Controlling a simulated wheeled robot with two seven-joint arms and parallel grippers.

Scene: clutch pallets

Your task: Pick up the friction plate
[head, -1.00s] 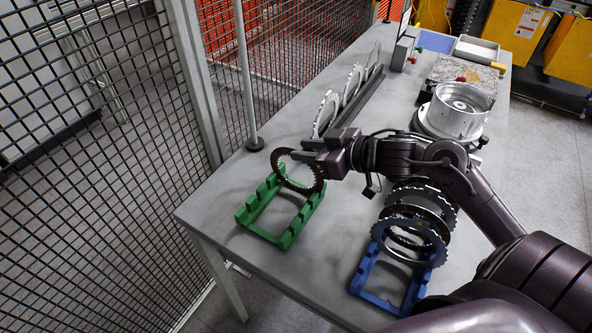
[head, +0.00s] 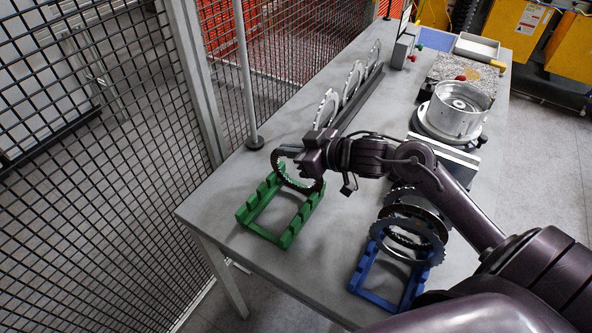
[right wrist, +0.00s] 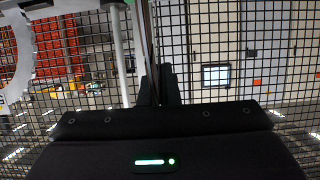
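A dark, toothed friction plate (head: 311,186) stands tilted in the green pallet (head: 246,229) at the left front of the table. My right gripper (head: 290,152) is at the plate's upper rim and hides part of it. In the right wrist view, its dark fingers (right wrist: 158,86) are close together at the middle, with the thin, edge-on friction plate (right wrist: 149,38) between them. The gripper looks shut on the rim, and the plate's lower part is still at the pallet. My left gripper is not in view.
A blue pallet (head: 375,298) with several toothed rings stands at the right front. A dark rack (head: 357,103) with upright pale rings lies behind the green pallet. A metal drum housing (head: 458,110) stands farther right. A mesh fence and post (head: 245,80) border the table's left side.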

